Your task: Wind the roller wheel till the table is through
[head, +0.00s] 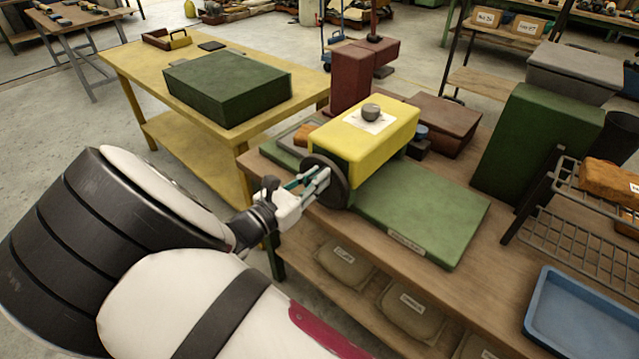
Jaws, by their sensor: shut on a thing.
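The sheet roller is a yellow block (367,142) with a grey knob (371,112) on a white patch on its top. Its dark round wheel (341,186) is on the near left end. A flat green table (423,208) lies under the yellow block and sticks out mostly to the right, with a small piece showing at the left. My gripper (322,182) is at the wheel, shut on its rim or handle. The exact grip point is small and partly hidden by the fingers.
The roller stands on a wooden bench (478,270). A dark red machine (350,92) and a brown box (440,122) are behind it. A green box (530,140), a wire rack (570,235) and a blue tray (585,315) are at the right. A yellow table (135,80) with a green case (228,85) stands at the left.

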